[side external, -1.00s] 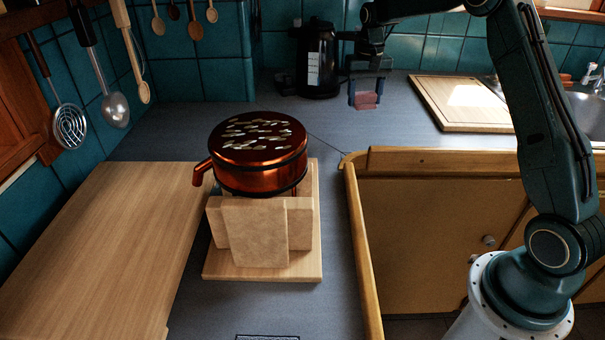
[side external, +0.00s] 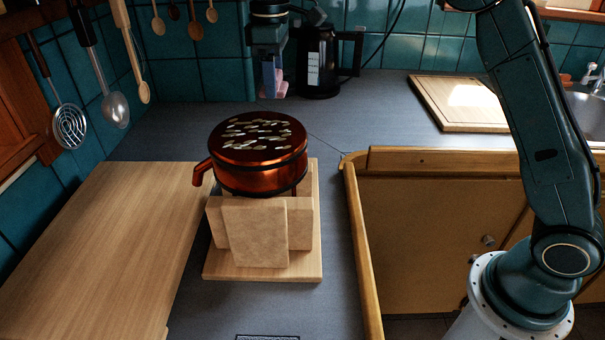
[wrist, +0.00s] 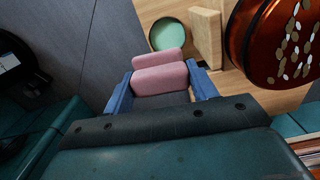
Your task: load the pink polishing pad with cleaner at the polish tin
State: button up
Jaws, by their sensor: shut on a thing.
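My gripper (side external: 272,88) is shut on the pink polishing pad (wrist: 160,78), which shows between the two blue fingers in the wrist view. In the side view the pad hangs in the air behind the copper-red pot (side external: 262,178). A round tin with a green face (wrist: 172,33) stands on the wooden board just beyond the pad in the wrist view; the pad's far edge overlaps its near rim in the picture. I take it as the polish tin. I cannot tell whether the pad touches it. The tin is hidden behind the pot in the side view.
The pot has pale flecks on its dark red top and stands among wooden blocks (side external: 255,232) on a board (side external: 262,273). A black kettle (side external: 318,65) is close to the right of my gripper. A large board (side external: 100,250) lies left. The grey counter right of the pot is clear.

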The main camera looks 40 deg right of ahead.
jog(key=shift+s+a+r+n, duration=0.15)
jog(key=shift+a+r+n, duration=0.1)
jog(key=shift+a, duration=0.25)
jog(key=shift+s+a+r+n, duration=0.1)
jog(key=shift+a+r+n, duration=0.15)
jog(key=shift+a, duration=0.2)
jog(key=shift+f, duration=0.1)
notch_tip(320, 180, down, 7)
dwell(0.5)
dwell(0.5)
jog(key=shift+f, duration=1.45)
jog(key=shift+f, duration=1.45)
jog(key=shift+f, duration=1.5)
